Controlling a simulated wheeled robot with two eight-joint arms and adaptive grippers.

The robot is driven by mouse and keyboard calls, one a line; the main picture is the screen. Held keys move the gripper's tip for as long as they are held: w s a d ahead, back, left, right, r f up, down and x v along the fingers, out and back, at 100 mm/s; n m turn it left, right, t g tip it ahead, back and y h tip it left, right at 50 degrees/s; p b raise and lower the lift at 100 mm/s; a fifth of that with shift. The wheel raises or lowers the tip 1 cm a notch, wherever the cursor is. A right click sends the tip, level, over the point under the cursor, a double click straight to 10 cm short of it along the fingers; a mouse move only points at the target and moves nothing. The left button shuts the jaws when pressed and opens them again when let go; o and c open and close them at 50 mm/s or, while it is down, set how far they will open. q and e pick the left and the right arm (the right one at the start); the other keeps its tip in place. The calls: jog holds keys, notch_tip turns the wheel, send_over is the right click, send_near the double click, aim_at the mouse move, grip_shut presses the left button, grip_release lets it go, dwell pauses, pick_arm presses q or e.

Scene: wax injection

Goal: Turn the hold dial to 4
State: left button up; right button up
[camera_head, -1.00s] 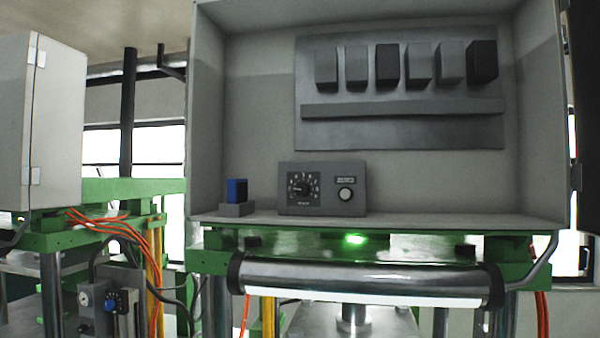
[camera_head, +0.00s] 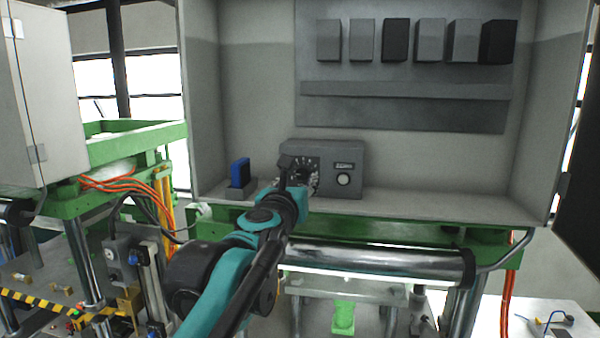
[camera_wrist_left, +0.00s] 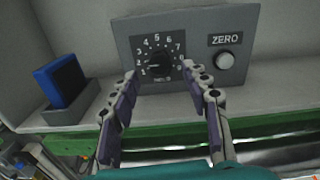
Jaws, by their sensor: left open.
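The hold dial (camera_wrist_left: 160,63) is a round black knob with white numerals around it, on a grey control box (camera_wrist_left: 205,18). Its light pointer mark looks turned to the left, near the low numerals; the exact number is too small to tell. In the head view the dial is mostly hidden behind my left gripper (camera_head: 292,168). In the wrist view my left gripper (camera_wrist_left: 158,72) is open, with its two fingers apart just in front of and below the dial. Nothing is between the fingertips. My right gripper is not in view.
A white round button (camera_wrist_left: 225,61) marked ZERO is right of the dial. A blue block (camera_head: 239,172) stands in a grey holder left of the box. The box rests on the cabinet shelf (camera_head: 430,207). Several grey blocks hang on the back panel (camera_head: 400,115).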

aim_at(302, 173)
pick_arm(q)
jog(key=w, duration=0.3)
jog(key=shift+d+p, duration=0.3)
jog(key=shift+s, duration=0.1)
grip_shut()
jog(key=shift+m, duration=0.4)
jog(key=m, duration=0.4)
jog(key=shift+m, duration=0.3)
jog(key=m, duration=0.5)
jog(key=shift+a+r+m, duration=0.1)
jog(key=shift+m, duration=0.2)
